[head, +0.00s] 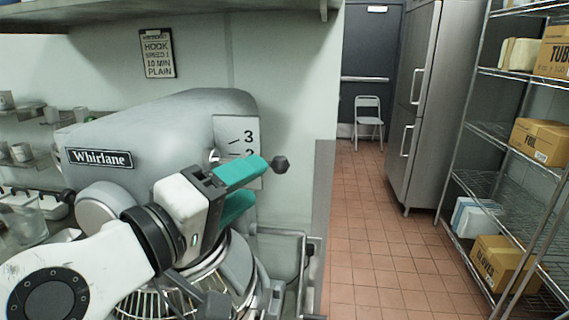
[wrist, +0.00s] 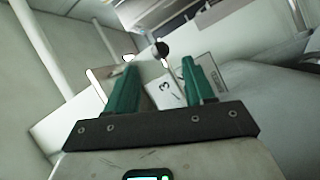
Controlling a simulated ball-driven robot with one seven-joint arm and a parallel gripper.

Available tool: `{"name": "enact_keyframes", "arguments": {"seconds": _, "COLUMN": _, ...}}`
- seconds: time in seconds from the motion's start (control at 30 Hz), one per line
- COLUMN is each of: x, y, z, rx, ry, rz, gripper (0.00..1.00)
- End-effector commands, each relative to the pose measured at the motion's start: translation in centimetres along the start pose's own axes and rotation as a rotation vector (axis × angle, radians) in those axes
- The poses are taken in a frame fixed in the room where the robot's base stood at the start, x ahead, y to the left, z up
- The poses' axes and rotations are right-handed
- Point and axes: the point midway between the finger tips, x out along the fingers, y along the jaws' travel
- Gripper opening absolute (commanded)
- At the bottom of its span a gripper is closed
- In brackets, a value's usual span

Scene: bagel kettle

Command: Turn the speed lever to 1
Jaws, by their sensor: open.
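The grey mixer (head: 175,120) marked "Whirlane" stands at the left in the head view. Its white speed plate (head: 236,135) shows a 3 and part of a 2; the lower part is hidden by my gripper. The speed lever's black knob (head: 280,164) shows just right of my upper fingertip, around the height of the 2; its shaft is mostly hidden. My gripper (head: 256,183) is open with teal fingers in front of the plate. In the wrist view the lever knob (wrist: 160,49) appears between and beyond the fingertips, with the plate (wrist: 168,90) behind. No contact is clear.
A sign (head: 158,53) on the wall reads hook, speed 1, 10 min, plain. A wire guard (head: 160,302) and bowl lie below my gripper. A wall edge stands right of the mixer. Tiled floor (head: 370,230) is open beyond, with a wire rack (head: 500,187) at the right.

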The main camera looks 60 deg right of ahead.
Motion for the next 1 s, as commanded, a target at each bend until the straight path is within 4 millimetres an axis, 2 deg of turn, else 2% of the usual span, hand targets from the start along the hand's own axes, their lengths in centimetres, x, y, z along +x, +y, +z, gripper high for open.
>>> {"name": "enact_keyframes", "arguments": {"seconds": 0.2, "x": 4.2, "y": 0.2, "z": 0.0, "rx": -0.001, "ry": -0.003, "rz": 0.001, "gripper": 0.53}}
{"name": "enact_keyframes", "arguments": {"seconds": 0.43, "x": 7.3, "y": 0.1, "z": 0.0, "rx": -0.001, "ry": -0.002, "rz": 0.0, "gripper": 0.53}}
{"name": "enact_keyframes", "arguments": {"seconds": 0.6, "x": 8.2, "y": 0.0, "z": 0.0, "rx": 0.0, "ry": 0.001, "rz": 0.0, "gripper": 0.53}}
{"name": "enact_keyframes", "arguments": {"seconds": 0.87, "x": 8.3, "y": 0.0, "z": 0.0, "rx": 0.001, "ry": 0.001, "rz": -0.001, "gripper": 0.53}}
{"name": "enact_keyframes", "arguments": {"seconds": 1.0, "x": 8.3, "y": 0.0, "z": 0.0, "rx": 0.0, "ry": 0.001, "rz": -0.001, "gripper": 0.42}}
